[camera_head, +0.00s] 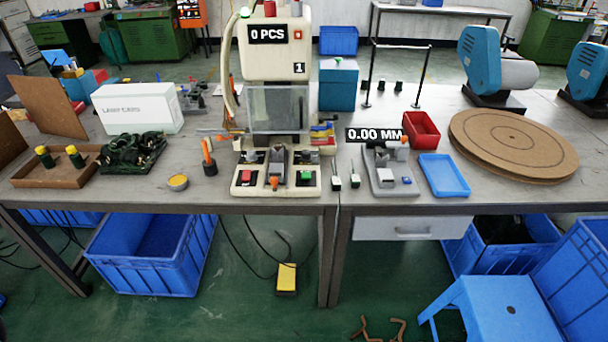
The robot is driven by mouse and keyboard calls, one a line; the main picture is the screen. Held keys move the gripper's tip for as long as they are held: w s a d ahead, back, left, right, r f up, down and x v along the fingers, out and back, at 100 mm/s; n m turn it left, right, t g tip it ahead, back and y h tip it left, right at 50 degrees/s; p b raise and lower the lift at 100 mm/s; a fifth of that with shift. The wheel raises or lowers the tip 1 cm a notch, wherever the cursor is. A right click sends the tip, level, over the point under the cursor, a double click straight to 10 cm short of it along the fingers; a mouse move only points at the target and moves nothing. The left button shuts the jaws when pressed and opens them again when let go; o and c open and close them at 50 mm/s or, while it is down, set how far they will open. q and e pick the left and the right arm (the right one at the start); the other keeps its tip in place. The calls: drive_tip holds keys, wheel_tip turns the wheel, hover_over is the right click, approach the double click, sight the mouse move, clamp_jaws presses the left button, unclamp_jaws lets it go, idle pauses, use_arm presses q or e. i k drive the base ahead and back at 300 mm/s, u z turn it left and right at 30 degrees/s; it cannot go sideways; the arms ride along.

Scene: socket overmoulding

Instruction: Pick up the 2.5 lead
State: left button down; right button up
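No label reading 2.5 is legible, so I cannot tell which lead is the 2.5 one. A thin dark cable hangs from near the left one over the edge. A tangled dark green bundle (133,152), perhaps leads, lies on the left of the table. Neither of my grippers can be made out in the view.
The press (275,60) reads "0 PCS". A grey gauge fixture (390,178) under a "0.00 MM" label, blue tray (444,175), red bin (421,130) and round brown board (513,140) stand right. A blue stool (495,305) and unclear brown pieces (366,330) are in front.

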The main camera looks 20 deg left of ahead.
sight(336, 180)
drive_tip(key=u, duration=0.75)
drive_tip(key=i, duration=0.85)
drive_tip(key=u, duration=0.4)
